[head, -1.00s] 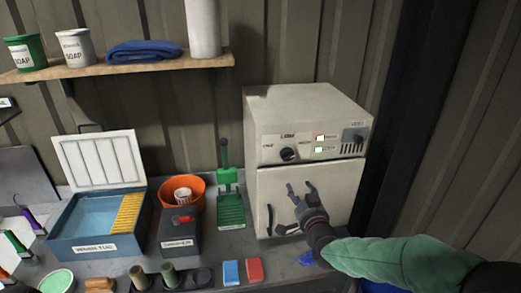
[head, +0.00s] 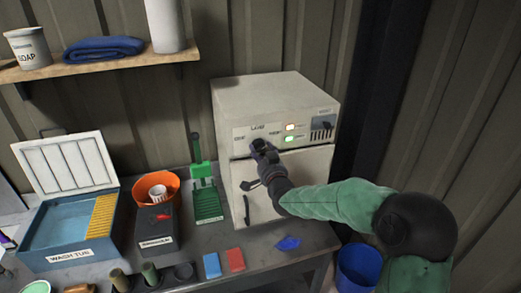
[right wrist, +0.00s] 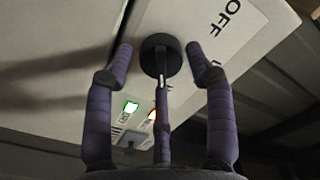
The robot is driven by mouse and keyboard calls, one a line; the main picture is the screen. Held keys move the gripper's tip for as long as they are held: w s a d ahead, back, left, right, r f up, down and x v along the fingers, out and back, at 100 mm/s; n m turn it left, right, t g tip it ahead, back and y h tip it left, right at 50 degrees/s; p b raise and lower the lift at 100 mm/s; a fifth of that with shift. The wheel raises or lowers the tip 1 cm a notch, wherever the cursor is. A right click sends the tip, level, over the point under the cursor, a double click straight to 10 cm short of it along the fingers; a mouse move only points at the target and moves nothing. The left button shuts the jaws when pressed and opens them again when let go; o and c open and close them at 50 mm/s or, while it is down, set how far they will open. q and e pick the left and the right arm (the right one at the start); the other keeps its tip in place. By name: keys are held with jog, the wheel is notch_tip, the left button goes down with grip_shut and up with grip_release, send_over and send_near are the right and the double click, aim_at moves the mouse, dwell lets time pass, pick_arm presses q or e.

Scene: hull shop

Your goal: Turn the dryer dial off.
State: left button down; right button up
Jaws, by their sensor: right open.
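The dryer (head: 270,95) is a beige box on the bench, with a control panel across its upper front. In the right wrist view its black round dial (right wrist: 160,44) is between my fingers, near a printed OFF (right wrist: 228,18). My right gripper (head: 262,147) is open at the panel and covers the dial in the head view. In the right wrist view its fingers (right wrist: 158,58) are spread around the dial; I cannot tell whether they touch it. The dial's setting is unclear. A green light (right wrist: 130,107) and a reddish light (right wrist: 151,116) are lit. My left gripper is not in view.
On the bench left of the dryer are a green stand (head: 206,200), an orange bowl (head: 172,186), a dark box (head: 156,228) and a blue wash tub (head: 45,262). A shelf (head: 100,68) hangs above. A blue bucket (head: 358,268) stands at lower right.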

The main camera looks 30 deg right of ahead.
jog(key=shift+w+d, duration=0.15)
jog(key=shift+w, duration=0.55)
jog(key=c, duration=0.9)
jog(key=shift+f, duration=0.15)
